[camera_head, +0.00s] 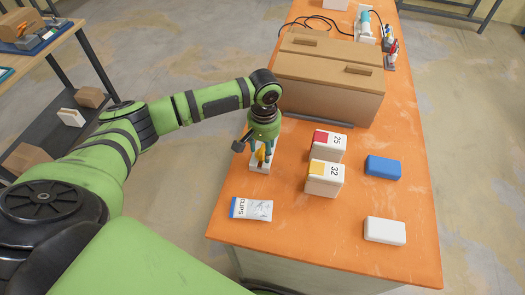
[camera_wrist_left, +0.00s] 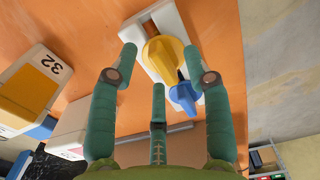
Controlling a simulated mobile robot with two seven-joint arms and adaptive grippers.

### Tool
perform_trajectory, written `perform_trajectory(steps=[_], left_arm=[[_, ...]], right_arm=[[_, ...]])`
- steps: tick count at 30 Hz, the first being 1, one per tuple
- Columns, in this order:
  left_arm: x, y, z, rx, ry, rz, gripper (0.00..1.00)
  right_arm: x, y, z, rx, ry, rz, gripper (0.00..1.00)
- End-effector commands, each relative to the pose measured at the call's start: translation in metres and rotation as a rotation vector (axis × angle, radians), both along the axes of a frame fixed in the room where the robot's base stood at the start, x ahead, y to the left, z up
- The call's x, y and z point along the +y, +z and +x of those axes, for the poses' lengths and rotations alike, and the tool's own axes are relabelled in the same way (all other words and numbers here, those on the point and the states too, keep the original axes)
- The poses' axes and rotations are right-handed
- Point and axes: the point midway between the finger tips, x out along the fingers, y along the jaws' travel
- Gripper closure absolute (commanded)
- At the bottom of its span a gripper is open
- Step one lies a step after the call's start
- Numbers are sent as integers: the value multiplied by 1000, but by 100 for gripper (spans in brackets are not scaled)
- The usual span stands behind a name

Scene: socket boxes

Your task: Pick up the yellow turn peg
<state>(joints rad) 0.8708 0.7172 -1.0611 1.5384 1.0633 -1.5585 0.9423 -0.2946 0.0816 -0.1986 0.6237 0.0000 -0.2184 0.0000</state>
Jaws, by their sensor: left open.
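The yellow turn peg (camera_wrist_left: 160,50) sits on a white base (camera_wrist_left: 162,20) on the orange table. A blue peg (camera_wrist_left: 183,95) stands close beside it on the same base. In the head view the yellow peg (camera_head: 261,154) is partly hidden under my left gripper (camera_head: 263,150). In the left wrist view my left gripper (camera_wrist_left: 165,75) is open, its green fingers spread on either side of the pegs. The yellow peg shows between and just beyond the fingertips, with nothing gripped. I cannot tell whether any finger touches a peg. My right gripper is not in view.
Boxes marked 25 (camera_head: 328,146) and 32 (camera_head: 324,178) stand right of the gripper. A blue box (camera_head: 383,167), a white box (camera_head: 385,231) and a clips packet (camera_head: 251,209) lie on the table (camera_head: 320,245). A large cardboard box (camera_head: 330,85) stands behind.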

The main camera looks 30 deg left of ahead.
Motion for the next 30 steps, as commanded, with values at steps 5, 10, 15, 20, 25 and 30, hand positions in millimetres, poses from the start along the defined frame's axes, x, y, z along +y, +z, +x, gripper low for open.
perform_trajectory(steps=[5, 10, 15, 20, 25, 30], left_arm=[[0, 0, 0, 0, 0, 0, 100], [0, 1, 0, 0, 0, 0, 100], [0, 1, 0, 0, 1, 0, 100], [0, 5, 1, -1, 1, 0, 100], [0, 23, 1, -3, 0, -1, 100], [-9, 47, 15, -6, 0, -5, 100]], right_arm=[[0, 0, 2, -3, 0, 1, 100], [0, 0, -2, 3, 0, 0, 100], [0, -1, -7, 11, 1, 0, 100], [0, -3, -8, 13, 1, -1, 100], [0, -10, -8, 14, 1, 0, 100], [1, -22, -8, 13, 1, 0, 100]])
